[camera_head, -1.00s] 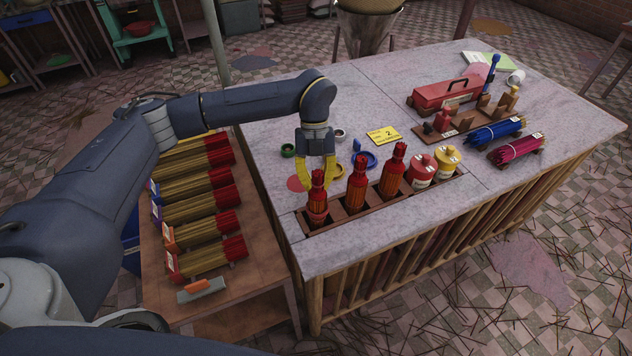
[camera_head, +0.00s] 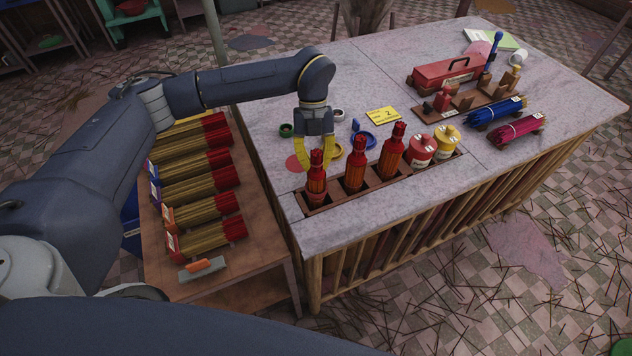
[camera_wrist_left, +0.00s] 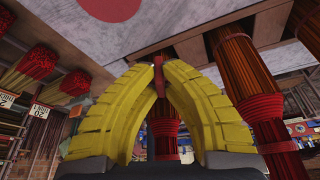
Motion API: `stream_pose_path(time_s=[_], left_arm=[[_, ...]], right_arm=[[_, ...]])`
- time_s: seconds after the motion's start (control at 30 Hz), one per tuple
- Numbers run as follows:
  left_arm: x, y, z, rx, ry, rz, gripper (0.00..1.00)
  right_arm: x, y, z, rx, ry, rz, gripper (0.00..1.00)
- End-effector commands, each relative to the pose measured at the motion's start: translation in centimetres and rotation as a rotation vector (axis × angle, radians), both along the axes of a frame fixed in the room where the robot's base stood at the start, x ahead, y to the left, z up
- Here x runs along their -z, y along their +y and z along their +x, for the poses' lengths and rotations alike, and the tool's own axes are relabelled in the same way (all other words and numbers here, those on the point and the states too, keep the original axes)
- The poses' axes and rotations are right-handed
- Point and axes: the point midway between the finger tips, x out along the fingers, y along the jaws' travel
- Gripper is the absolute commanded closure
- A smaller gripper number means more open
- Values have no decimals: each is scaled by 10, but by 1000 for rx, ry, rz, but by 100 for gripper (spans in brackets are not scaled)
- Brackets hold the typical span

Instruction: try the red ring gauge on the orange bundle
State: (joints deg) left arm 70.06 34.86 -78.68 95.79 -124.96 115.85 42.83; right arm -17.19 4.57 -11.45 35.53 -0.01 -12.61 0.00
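Three upright orange-red bundles stand in the long wooden rack along the table's front edge. The leftmost orange bundle (camera_head: 316,180) is right in front of my left gripper (camera_head: 316,160), whose yellow fingers come down around its top in the head view. In the left wrist view the fingertips (camera_wrist_left: 158,64) meet on a small red piece (camera_wrist_left: 158,78), which looks like part of the red ring gauge. The bundle (camera_wrist_left: 164,130) shows just behind the fingers. I cannot tell whether the ring is around it, since the rest is hidden. My right gripper is out of view.
Green (camera_head: 286,130), white (camera_head: 338,115), yellow (camera_head: 337,151) and blue (camera_head: 366,142) rings lie behind the rack. Red (camera_head: 421,151) and yellow (camera_head: 446,140) canisters fill its right end. A yellow card (camera_head: 383,115) and red toolbox (camera_head: 446,75) lie farther back.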

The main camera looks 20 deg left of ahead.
Motion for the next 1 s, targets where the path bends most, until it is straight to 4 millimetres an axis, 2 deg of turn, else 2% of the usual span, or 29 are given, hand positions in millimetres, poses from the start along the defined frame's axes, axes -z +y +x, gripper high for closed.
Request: stream_pose_path(time_s=[1.0], left_arm=[[-51,0,0,0,-1,-1,100]], right_arm=[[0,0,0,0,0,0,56]])
